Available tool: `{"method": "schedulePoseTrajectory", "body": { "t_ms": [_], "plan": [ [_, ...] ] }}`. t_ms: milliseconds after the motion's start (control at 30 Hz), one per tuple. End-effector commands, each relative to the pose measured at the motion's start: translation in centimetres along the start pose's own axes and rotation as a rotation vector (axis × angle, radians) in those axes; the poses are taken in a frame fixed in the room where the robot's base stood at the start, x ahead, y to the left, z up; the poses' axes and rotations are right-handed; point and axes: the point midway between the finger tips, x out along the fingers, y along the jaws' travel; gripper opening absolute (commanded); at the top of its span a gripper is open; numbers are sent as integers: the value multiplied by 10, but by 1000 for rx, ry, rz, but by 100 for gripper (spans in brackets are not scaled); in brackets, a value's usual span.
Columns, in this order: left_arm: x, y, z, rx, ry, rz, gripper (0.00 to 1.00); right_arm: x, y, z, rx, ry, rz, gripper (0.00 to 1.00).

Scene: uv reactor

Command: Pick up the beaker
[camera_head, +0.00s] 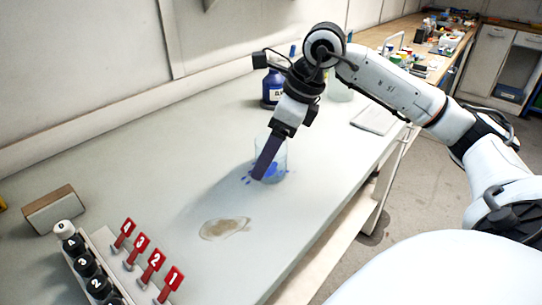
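The beaker (281,160) is a clear glass vessel standing upright on the pale bench, with blue marks around its lower part. My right gripper (263,164) comes down from above with its dark fingers tilted, overlapping the beaker's left side in the head view. The fingers line up as one dark shape, so I cannot tell whether they are apart, or whether they are inside the beaker or in front of it. My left gripper is not in view.
A dark blue labelled bottle (272,89) stands behind my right arm. At the front left are a rack with black numbered caps (84,267), red numbered tags (156,262) and a small box (53,209).

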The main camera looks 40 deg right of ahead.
Motion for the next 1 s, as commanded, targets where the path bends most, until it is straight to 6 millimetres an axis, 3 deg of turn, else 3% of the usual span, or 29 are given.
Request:
{"method": "schedulePoseTrajectory", "body": {
  "t_ms": [133, 400, 700, 1000],
  "plan": [
    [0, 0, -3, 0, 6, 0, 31, 18, 0, 0, 0, 1, 1, 71],
    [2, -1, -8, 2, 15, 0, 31, 22, 0, 0, 0, -1, -1, 71],
    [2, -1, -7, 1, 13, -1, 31, 21, 0, 0, 0, -1, -1, 26],
    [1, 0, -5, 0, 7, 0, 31, 17, 0, 2, 0, -2, -2, 26]
  ]
}}
